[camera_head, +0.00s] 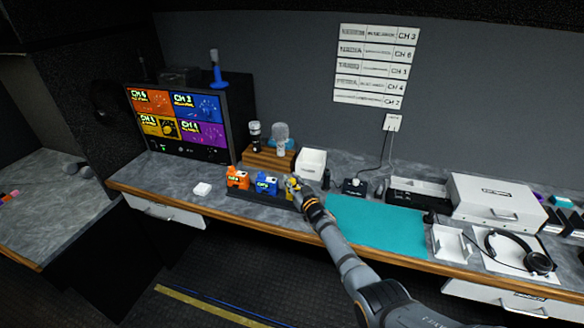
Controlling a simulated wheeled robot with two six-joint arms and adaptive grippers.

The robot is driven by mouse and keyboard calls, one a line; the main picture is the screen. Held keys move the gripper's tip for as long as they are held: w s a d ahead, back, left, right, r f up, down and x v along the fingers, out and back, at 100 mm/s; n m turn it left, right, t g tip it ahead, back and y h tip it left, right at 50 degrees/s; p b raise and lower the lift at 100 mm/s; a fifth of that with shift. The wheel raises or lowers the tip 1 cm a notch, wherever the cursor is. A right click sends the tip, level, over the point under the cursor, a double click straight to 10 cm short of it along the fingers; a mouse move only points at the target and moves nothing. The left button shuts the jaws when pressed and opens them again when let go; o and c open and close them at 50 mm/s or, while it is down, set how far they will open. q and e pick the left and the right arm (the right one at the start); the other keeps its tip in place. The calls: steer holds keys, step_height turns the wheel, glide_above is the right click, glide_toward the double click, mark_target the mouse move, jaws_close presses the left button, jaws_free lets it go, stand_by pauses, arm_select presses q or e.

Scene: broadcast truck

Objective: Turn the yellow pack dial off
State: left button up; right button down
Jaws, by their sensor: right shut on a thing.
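The yellow pack (291,188) stands at the right end of a dark rack on the counter, beside the blue pack (266,184) and the orange pack (238,178). My right gripper (297,186) reaches in from the lower right and is shut at the yellow pack's upper part. The gripper covers most of the yellow pack, so its dial and the dial's setting are hidden. I cannot tell exactly which part of the pack the fingers hold. My left gripper is not in view.
The dark rack (262,203) sits near the counter's wooden front edge. A white box (311,163) and a wooden microphone block (268,158) stand behind. A teal mat (375,226) lies clear to the right, with a headset (517,255) further right. A monitor (178,123) stands left.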

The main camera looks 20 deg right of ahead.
steer(key=shift+w+d+r+n+y, duration=0.15)
steer(key=shift+n+y, duration=0.35)
steer(key=shift+y, duration=0.4)
steer(key=shift+n+g+y, duration=0.5)
steer(key=shift+n+y, duration=0.2)
steer(key=shift+y, duration=0.3)
steer(key=shift+s, duration=0.2)
steer(key=c, duration=1.1)
jaws_free()
steer(key=shift+f, duration=0.2)
steer(key=shift+s+d+f, duration=0.1)
steer(key=shift+s+d, duration=0.05)
steer(key=shift+s, duration=0.25)
steer(key=v, duration=1.1)
